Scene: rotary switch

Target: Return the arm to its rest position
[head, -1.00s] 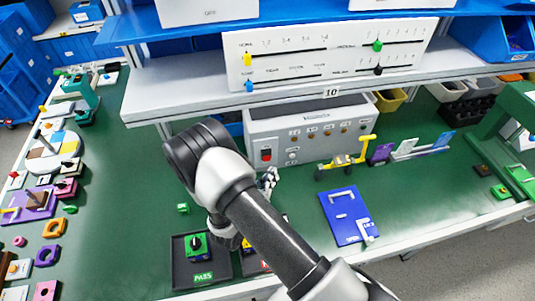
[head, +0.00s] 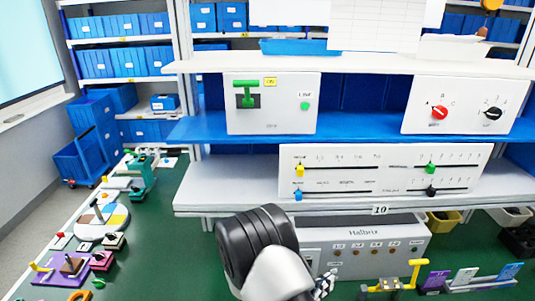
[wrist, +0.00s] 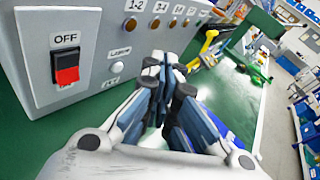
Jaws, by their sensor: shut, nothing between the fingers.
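My arm rises from the bottom of the head view, with a black and white joint in front of the grey control box (head: 370,250). My gripper (wrist: 172,65) shows in the wrist view with its fingers together and nothing between them. It is beside the control box's front, above the green bench. In the head view most of the gripper is hidden or below the frame. A rotary switch panel (head: 467,106) with a red knob (head: 439,112) and a black knob (head: 492,114) stands on the upper shelf at right. A red switch (wrist: 67,76) marked OFF is on the control box.
A slider panel (head: 385,170) stands on the lower shelf above the control box. A panel with a green lever (head: 246,94) stands at upper left.

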